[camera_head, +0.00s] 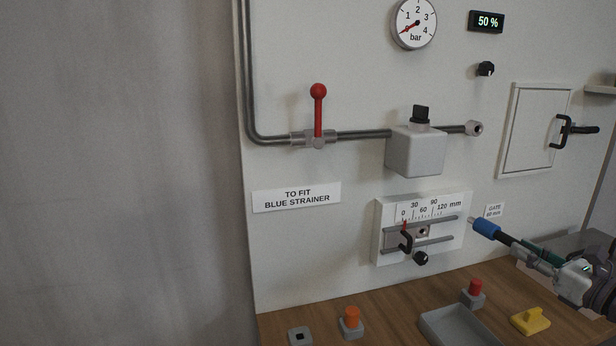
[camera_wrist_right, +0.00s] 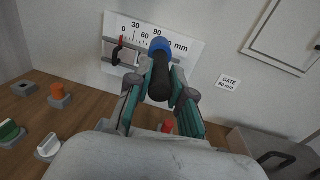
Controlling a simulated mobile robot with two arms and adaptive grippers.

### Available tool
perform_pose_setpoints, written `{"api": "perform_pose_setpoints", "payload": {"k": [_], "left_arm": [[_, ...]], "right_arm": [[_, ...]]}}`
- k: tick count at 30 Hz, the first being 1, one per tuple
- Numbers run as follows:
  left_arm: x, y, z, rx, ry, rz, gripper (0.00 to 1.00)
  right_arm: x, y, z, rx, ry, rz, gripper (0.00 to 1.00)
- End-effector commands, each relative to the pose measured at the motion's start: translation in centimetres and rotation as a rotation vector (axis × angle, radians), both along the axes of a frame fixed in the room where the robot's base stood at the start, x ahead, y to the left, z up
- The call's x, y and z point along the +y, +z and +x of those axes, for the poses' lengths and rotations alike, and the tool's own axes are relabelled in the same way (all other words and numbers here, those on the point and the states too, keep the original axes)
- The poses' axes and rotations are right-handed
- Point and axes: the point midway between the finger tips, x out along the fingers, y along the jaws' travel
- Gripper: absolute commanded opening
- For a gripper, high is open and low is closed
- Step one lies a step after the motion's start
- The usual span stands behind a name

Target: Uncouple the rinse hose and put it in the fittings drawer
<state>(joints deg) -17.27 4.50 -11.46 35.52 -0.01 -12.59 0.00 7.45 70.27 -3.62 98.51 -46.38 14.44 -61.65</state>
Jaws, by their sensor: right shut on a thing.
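My right gripper (camera_head: 527,249) is at the lower right of the head view, shut on the rinse hose (camera_head: 487,229), a short black piece with a blue collar and a pale metal tip. In the right wrist view the hose (camera_wrist_right: 160,65) sticks out forward between the two fingers (camera_wrist_right: 154,88). The hose is held in front of the panel, clear of the pipe's open end fitting (camera_head: 475,128), which is higher up. A grey box with a dark handle (camera_wrist_right: 280,157) stands at the right; I cannot tell whether it is the fittings drawer. My left gripper is not in view.
A scale plate with a slider (camera_head: 424,229) is just left of the hose tip. A red lever valve (camera_head: 319,115) and a cabinet door (camera_head: 534,128) are on the panel. The wooden bench (camera_head: 400,290) holds a grey tray (camera_head: 432,322), push buttons and a yellow part (camera_head: 530,321).

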Motion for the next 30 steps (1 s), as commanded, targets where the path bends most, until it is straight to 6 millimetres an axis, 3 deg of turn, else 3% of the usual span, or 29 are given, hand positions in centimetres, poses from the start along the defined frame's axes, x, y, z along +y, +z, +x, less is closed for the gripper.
{"api": "perform_pose_setpoints", "payload": {"k": [1, 6, 9, 13, 18, 20, 24, 30], "left_arm": [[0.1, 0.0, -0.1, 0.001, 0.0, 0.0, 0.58], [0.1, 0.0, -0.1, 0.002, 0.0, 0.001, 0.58], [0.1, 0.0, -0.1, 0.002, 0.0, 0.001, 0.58], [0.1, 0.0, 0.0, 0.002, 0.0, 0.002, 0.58], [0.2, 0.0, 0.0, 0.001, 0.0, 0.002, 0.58], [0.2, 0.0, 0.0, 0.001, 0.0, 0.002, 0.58], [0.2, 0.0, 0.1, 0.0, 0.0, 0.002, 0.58], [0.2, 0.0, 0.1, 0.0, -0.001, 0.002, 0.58]], "right_arm": [[1.9, -2.8, -0.4, 0.007, 0.017, 0.014, 0.0], [8.3, -10.3, -2.9, 0.007, 0.05, 0.014, 0.0], [12.3, -13.9, -5.3, 0.005, 0.055, 0.013, 0.0], [17.2, -17.3, -9.2, 0.006, 0.035, 0.009, 0.0], [22.3, -19.0, -14.8, 0.007, -0.062, 0.014, 0.0], [23.4, -18.9, -16.7, 0.009, -0.121, 0.018, 0.0], [24.0, -18.3, -19.4, 0.007, -0.233, 0.01, 0.0], [23.8, -17.4, -21.7, 0.003, -0.35, 0.003, 0.0]]}}
